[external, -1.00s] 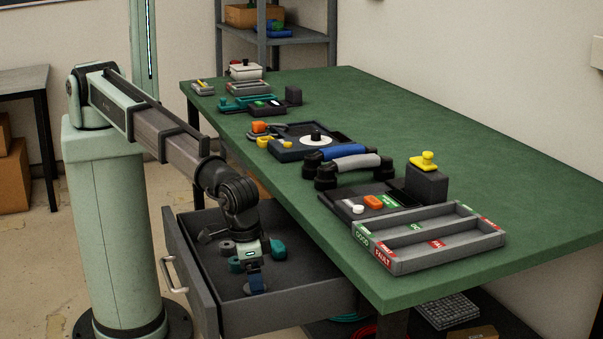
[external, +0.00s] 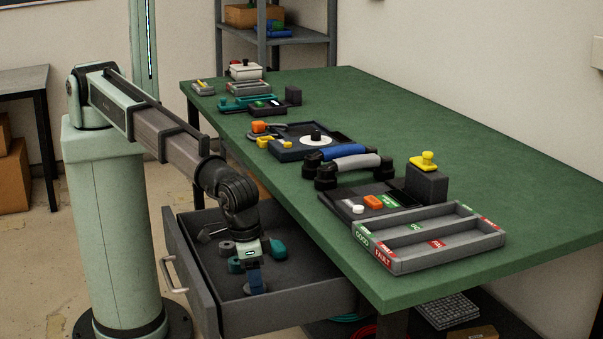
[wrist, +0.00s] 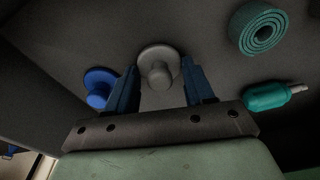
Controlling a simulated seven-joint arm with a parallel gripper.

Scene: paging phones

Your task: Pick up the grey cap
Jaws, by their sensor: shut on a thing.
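The grey cap (wrist: 159,66), a round disc with a knob, is in the wrist view between the two blue fingers of my gripper (wrist: 161,82). My gripper is shut on it, down inside the open drawer. In the external view my gripper (external: 256,284) points down near the drawer's front right part. The grey cap cannot be made out clearly there.
A blue cap (wrist: 99,86) lies just left of my left finger. A teal coil (wrist: 259,29) and a teal-handled tool (wrist: 270,96) lie to the right. The drawer wall (external: 286,307) and green bench (external: 450,130) stand close by.

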